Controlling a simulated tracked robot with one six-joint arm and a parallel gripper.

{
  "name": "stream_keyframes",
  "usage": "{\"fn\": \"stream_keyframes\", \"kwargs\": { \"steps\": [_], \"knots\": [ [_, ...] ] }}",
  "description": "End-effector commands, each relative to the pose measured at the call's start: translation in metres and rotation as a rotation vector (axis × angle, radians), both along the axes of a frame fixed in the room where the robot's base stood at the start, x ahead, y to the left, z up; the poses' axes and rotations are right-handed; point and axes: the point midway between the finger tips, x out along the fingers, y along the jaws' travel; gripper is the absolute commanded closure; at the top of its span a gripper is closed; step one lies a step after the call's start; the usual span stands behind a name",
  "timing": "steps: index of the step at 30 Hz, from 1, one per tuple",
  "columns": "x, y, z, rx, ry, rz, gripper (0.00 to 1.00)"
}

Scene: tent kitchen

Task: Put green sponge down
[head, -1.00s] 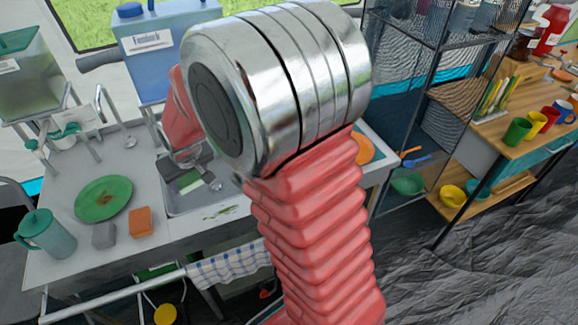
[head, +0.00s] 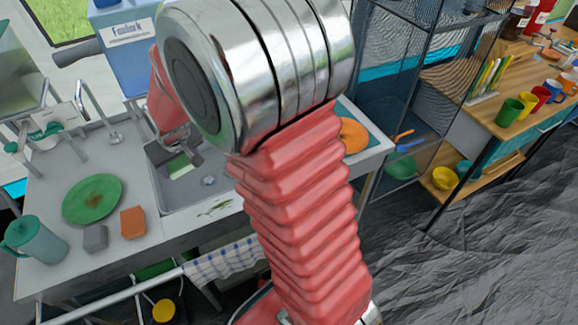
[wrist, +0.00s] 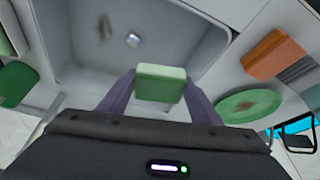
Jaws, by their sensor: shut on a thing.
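The green sponge (wrist: 160,82) is a small block between the two fingers of my gripper (wrist: 160,92) in the wrist view. The fingers are shut on it, and it is over the grey sink (wrist: 190,22). In the head view the green sponge (head: 178,165) shows at the sink's left part, just below my gripper (head: 186,152). I cannot tell whether it touches the sink floor. My arm hides the sink's right part in the head view.
A green plate (head: 92,199) with brown stains, an orange block (head: 133,222), a grey block (head: 95,238) and a teal jug (head: 35,240) stand on the counter left of the sink. A faucet (head: 98,103) rises behind. An orange plate (head: 353,136) lies right.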

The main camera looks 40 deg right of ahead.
Motion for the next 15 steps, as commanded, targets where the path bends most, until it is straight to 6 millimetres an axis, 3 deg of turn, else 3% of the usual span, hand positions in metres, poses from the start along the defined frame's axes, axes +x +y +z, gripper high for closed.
{"fn": "stream_keyframes", "kwargs": {
  "steps": [8, 15],
  "knots": [
    [-0.033, -0.085, 0.020, 0.000, -0.002, -0.180, 0.70],
    [-0.080, -0.159, 0.037, 0.000, -0.002, -0.360, 0.70]
  ]
}}
